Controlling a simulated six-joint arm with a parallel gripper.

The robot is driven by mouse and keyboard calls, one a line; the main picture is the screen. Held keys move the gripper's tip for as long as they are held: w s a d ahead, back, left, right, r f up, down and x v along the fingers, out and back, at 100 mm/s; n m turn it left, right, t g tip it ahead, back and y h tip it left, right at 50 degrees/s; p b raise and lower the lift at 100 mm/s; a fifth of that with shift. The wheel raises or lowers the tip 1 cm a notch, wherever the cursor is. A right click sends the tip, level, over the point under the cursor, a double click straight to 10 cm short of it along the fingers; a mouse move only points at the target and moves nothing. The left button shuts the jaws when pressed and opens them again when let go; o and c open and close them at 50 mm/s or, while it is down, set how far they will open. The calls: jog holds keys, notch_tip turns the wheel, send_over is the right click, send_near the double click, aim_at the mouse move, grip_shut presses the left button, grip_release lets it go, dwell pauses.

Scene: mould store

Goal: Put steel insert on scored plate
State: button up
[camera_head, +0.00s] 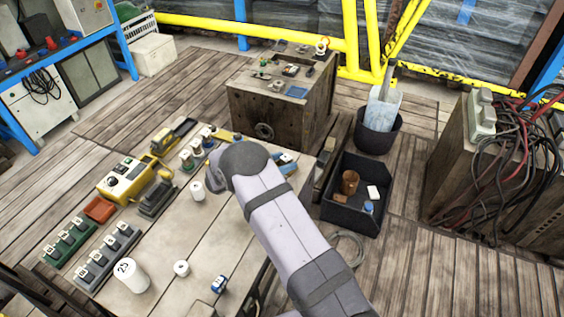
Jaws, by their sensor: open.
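My arm reaches up from the lower right across the work table (165,255), ending in a dark rounded wrist joint. My gripper's fingers do not show; they are hidden behind or beyond the wrist. I cannot pick out the steel insert or the scored plate with certainty. Several small parts lie on the wooden crate (257,113) behind the table, including a dark flat piece (290,70) and a blue flat piece (297,91); they are too small to identify. Part of the table is covered by my arm.
The table holds a yellow control box (124,181), a red tray (99,209), a white cylinder marked 23 (131,275), a white roll (181,268) and a small blue item (219,284). A black bin (341,213) stands right; cables (510,150) hang beyond.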

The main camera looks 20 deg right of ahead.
jog(key=shift+r, duration=0.2)
jog(key=b+v, duration=0.2)
jog(key=v, duration=1)
jog(key=shift+s+d+r+m+g, duration=0.1)
jog(key=shift+s+d+m+g, duration=0.15)
jog(key=shift+d+m+g, duration=0.05)
jog(key=s+d+m+g, duration=0.1)
jog(key=s, duration=0.1)
jog(key=s+d+m+g+y, duration=0.1)
jog(key=s, duration=0.1)
jog(key=s+d+m+g+y, duration=0.1)
jog(key=s+m, duration=0.1)
jog(key=shift+s+d, duration=0.2)
jog(key=shift+s, duration=0.05)
jog(key=s+a+m+g+y, duration=0.1)
jog(key=s+a+m+y, duration=0.1)
jog(key=s+m+y, duration=0.3)
jog(key=s+a+m+y, duration=0.2)
jog(key=s+m+y, duration=0.3)
jog(key=s+m, duration=0.8)
jog(key=shift+s+a+g+y, duration=0.3)
jog(key=shift+s+a+g, duration=0.1)
jog(key=shift+s, duration=1.65)
